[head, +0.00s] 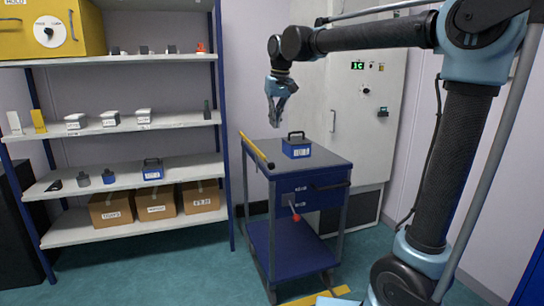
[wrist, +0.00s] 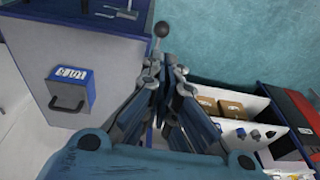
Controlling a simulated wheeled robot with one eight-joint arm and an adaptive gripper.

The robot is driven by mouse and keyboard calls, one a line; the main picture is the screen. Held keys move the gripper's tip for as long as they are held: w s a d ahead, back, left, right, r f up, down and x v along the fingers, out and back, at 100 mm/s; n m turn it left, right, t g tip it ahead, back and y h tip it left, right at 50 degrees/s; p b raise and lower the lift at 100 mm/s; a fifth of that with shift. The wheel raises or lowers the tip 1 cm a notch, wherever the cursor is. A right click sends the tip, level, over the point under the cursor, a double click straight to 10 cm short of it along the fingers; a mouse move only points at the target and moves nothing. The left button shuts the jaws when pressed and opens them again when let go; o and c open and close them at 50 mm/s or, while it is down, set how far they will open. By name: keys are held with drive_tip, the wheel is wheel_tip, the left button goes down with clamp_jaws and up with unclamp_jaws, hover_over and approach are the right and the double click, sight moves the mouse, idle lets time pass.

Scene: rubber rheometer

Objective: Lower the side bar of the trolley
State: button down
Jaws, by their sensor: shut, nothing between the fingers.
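The blue trolley (head: 325,170) has a grey top and stands in front of the tall grey cabinet. Its yellow side bar (head: 256,150) runs along the left edge of the top, slightly above it. A lever with a red knob (head: 296,218) sticks out at the trolley's front. My gripper (head: 274,123) points down above the rear left part of the trolley, apart from the bar. It is shut and empty. In the wrist view my fingers (wrist: 165,68) meet beside the trolley top (wrist: 110,55). I cannot pick out the yellow bar there.
A blue box with a handle (head: 296,147) stands on the trolley top. A shelf (head: 130,127) with small items and cartons is at the left. The cabinet (head: 345,110) stands behind the trolley. A dark ball on a rod (wrist: 161,29) shows near my fingertips. Floor is clear left of the trolley.

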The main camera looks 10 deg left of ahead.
drive_tip(key=f, duration=0.4)
drive_tip(key=w+a+f, duration=0.1)
drive_tip(key=f, duration=0.4)
drive_tip(key=w+f, duration=0.1)
drive_tip(key=f, duration=0.3)
drive_tip(key=shift+a+f, duration=0.35)
drive_tip(key=shift+a, duration=0.05)
